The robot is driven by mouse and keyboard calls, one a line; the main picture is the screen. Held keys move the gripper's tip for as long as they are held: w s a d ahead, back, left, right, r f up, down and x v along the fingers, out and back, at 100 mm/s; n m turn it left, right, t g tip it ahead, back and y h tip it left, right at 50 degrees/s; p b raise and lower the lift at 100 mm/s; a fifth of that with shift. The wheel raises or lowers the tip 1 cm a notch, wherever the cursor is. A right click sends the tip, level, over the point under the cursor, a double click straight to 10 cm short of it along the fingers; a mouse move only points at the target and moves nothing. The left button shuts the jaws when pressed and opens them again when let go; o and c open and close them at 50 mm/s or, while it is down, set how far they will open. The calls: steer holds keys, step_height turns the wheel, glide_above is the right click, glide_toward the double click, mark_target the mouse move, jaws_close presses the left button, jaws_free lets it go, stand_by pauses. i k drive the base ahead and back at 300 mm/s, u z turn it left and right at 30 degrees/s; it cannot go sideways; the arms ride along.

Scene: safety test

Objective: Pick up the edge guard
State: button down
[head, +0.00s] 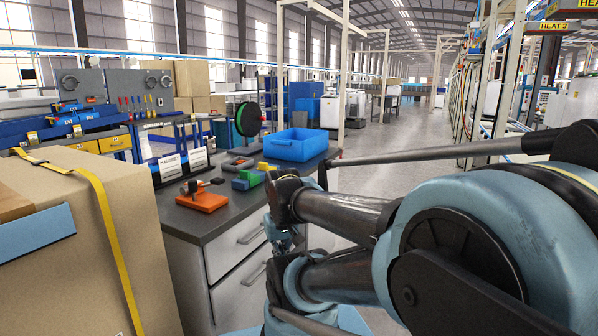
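I cannot tell for certain which thing is the edge guard. A flat blue piece (36,236) lies against the upper edge of a large cardboard box (150,265) at the left and is cut off by the picture's edge. It could be the guard. Small orange, green and yellow items lie on the dark-topped workbench (225,222) right of the box. My blue-grey arm fills the right and lower middle, its dark joint in front of the bench's right side. My gripper's fingers cannot be made out, so whether it is open or holds anything does not show.
A yellow strap (108,220) runs over the box. An orange tool (202,201) and a blue bin (295,145) stand on the bench. A black and green spool (249,119) is behind it. Open floor (405,150) stretches beyond the bench.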

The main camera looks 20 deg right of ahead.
mark_target(263, 166)
steer(key=z, duration=0.15)
steer(key=k, duration=1.3)
steer(key=z, duration=0.65)
steer(key=i, duration=1.75)
steer(key=u, duration=0.55)
